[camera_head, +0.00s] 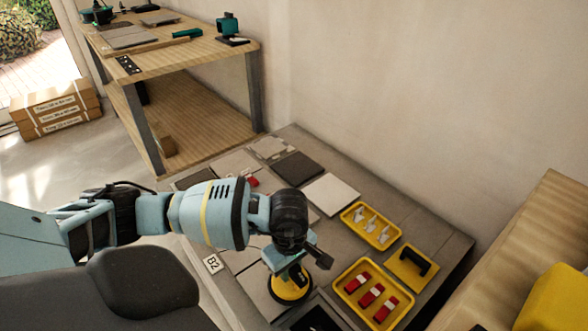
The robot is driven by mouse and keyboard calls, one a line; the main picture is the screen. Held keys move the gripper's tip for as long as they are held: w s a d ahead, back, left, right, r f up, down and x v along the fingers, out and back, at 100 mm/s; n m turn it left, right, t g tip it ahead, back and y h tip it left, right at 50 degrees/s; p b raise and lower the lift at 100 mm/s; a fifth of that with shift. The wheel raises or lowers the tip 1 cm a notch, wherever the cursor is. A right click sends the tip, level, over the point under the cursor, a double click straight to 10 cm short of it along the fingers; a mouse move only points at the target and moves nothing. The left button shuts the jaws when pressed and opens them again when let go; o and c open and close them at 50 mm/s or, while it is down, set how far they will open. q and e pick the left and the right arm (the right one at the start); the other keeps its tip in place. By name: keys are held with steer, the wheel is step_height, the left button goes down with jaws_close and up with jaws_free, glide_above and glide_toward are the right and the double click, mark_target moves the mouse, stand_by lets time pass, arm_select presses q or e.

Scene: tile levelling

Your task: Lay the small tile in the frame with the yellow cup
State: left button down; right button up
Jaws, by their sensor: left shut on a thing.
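My left gripper (288,262) comes in from the left and is shut on the yellow cup (291,289), a round yellow and black suction cup. The cup is upright, low over grey tiles (256,289) at the front of the platform; I cannot tell whether it touches one or carries the small tile. A dark square piece (318,318) shows at the bottom edge, partly cut off; I cannot tell whether it is the frame. A white tile (331,194) and a dark tile (298,167) lie farther back. My right gripper is not in view.
A yellow tray of white clips (384,238), a yellow tray of red wedges (341,275) and a yellow float with a black handle (427,284) lie right of the cup. A B2 label (212,263) is at left. A wooden bench (215,50) stands behind.

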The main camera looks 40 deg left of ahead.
arm_select(q)
steer(key=d+r+m, duration=0.3)
steer(key=r+m, duration=0.5)
steer(key=r, duration=0.1)
steer(key=d+r+m, duration=0.4)
steer(key=r+m, duration=0.4)
steer(key=r, duration=0.2)
steer(key=shift+d, duration=0.2)
